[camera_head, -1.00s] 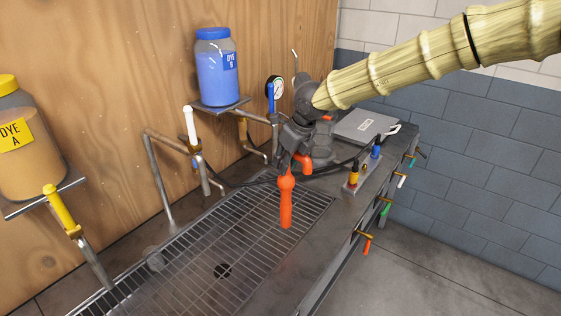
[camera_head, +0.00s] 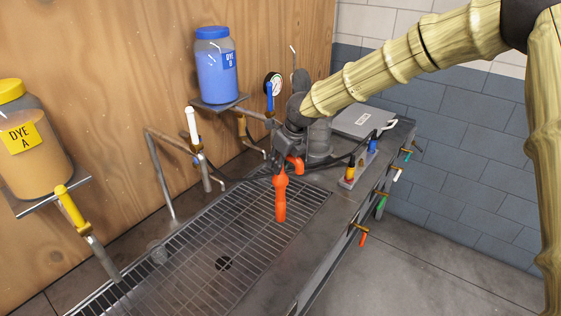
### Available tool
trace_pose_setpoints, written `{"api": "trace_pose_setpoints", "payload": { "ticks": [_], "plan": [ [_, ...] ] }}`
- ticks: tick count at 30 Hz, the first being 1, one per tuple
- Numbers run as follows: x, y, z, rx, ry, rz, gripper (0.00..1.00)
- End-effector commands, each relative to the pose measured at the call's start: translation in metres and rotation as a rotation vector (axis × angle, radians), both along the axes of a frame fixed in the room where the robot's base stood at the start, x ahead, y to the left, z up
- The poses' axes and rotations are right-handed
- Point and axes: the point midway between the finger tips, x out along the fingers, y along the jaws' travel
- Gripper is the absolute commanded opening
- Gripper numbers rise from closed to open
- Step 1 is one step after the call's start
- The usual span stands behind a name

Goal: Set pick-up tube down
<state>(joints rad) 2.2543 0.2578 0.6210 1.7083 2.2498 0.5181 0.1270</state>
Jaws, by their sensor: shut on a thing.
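My gripper (camera_head: 283,160) is dark grey and shut at the end of my pale bamboo-like arm. An orange tube-like piece (camera_head: 280,200) hangs upright directly below the jaws, and I take it as the pick-up tube. Its lower end shows against the metal grate; I cannot tell whether it touches. The jaws hide its upper end. A second, curved orange part (camera_head: 296,164) shows just to the right of the jaws.
Blue Dye B jar (camera_head: 216,68) and yellow-capped Dye A jar (camera_head: 32,145) stand on wall shelves. A grey box (camera_head: 363,121) sits at the back right.

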Motion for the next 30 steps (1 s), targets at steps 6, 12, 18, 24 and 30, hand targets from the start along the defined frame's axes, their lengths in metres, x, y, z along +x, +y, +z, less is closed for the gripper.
{"api": "trace_pose_setpoints", "payload": {
  "ticks": [6, 12, 18, 24, 30],
  "plan": [
    [0.0, 0.0, 0.0, 0.0, 0.0, 0.0, 0.44],
    [0.0, 0.0, 0.0, 0.0, 0.0, 0.0, 0.44],
    [-0.001, -0.002, 0.007, 0.001, -0.002, -0.001, 0.44],
    [-0.009, -0.011, 0.034, 0.003, -0.004, -0.001, 0.44],
    [-0.02, -0.021, 0.068, 0.002, -0.003, -0.001, 0.44]
  ]
}}
